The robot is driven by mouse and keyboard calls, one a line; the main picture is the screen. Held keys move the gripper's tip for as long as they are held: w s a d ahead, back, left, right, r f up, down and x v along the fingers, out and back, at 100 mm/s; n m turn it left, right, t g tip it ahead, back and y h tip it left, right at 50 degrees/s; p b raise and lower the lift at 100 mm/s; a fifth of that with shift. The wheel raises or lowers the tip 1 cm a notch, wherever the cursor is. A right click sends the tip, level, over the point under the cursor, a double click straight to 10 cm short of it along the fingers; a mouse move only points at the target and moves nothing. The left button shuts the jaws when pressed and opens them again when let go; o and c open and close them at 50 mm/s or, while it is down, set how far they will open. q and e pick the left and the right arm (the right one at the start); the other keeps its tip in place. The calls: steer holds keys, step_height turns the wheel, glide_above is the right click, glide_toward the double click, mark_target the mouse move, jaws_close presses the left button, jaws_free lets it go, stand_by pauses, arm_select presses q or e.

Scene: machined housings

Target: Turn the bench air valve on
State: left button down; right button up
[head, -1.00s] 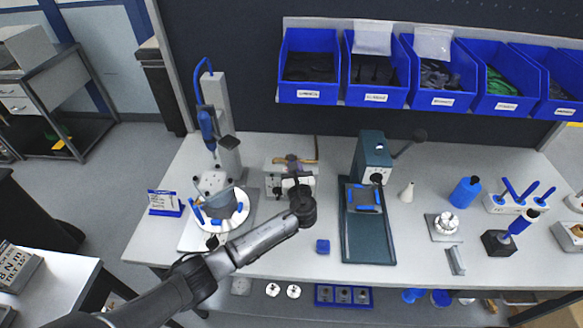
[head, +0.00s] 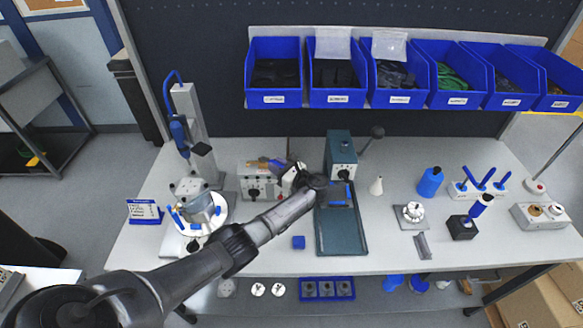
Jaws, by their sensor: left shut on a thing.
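A grey valve box (head: 258,188) with dark knobs on its front stands at the back of the bench, left of centre. A brass-coloured part (head: 268,161) shows above it. My left arm reaches across the bench from the lower left. My left gripper (head: 291,172) is at the upper right side of the box and is shut on what looks like the valve's handle. The gripper hides the handle, so I cannot tell its angle. My right gripper is not in view.
A teal press (head: 341,150) with a tray (head: 341,240) stands just right of the gripper. A round fixture (head: 203,208) stands left of the valve box. Blue bins (head: 274,98) hang behind.

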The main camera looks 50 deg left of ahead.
arm_select(q)
steer(key=shift+g, duration=0.3)
steer(key=c, duration=1)
jaws_free()
steer(key=shift+w, duration=0.1)
steer(key=b+v, duration=0.1)
steer(key=v, duration=1.2)
steer(key=shift+d+r, duration=0.1)
steer(key=shift+d, duration=0.25)
